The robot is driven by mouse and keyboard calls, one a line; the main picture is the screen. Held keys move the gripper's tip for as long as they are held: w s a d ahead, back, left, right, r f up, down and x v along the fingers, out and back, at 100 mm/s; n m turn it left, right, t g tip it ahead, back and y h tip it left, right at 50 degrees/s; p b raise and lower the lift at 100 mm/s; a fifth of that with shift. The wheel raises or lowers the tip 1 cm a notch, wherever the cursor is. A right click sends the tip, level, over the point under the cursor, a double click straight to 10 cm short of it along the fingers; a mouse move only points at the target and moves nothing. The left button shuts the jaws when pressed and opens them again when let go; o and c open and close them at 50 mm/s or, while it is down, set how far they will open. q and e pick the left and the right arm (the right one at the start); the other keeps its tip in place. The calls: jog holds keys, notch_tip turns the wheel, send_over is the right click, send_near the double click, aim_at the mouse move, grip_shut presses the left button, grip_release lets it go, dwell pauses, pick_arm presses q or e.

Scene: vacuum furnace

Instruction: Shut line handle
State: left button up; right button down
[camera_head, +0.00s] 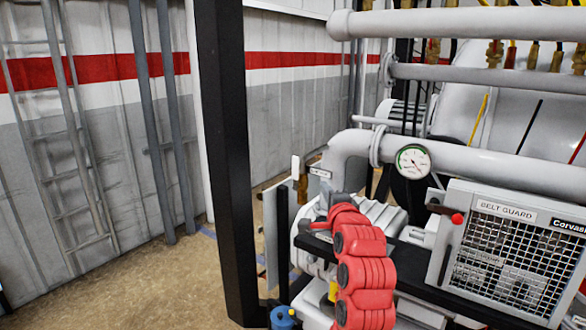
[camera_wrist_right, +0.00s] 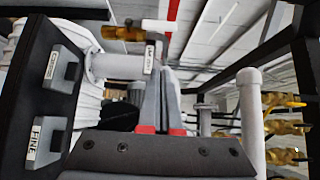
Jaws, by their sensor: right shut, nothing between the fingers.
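A brass valve (camera_head: 302,186) with a pale upright handle (camera_head: 295,168) stands on the left end of the pump, beside a small white tag (camera_head: 320,172). In the right wrist view, the brass valve (camera_wrist_right: 121,33), its white handle (camera_wrist_right: 157,26) and the tag (camera_wrist_right: 150,56) appear above the fingers. The tag's lettering is too small to read surely. My right gripper (camera_head: 322,204) is just below and right of the valve in the head view, apart from the handle as far as I can tell. Its fingers (camera_wrist_right: 161,78) are together and empty. My left gripper is out of view.
A black post (camera_head: 225,150) stands left of the valve. A pressure gauge (camera_head: 413,161) sits on a thick grey pipe. The belt guard (camera_head: 510,250) with a red-knobbed lever (camera_head: 445,212) is at right. Floor at left is clear.

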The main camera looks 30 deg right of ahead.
jog(key=p, duration=0.8)
send_near(296, 174)
jog(key=shift+w+d+r, duration=1.05)
jog(key=shift+w+d, duration=0.9)
jog(key=shift+w, duration=0.8)
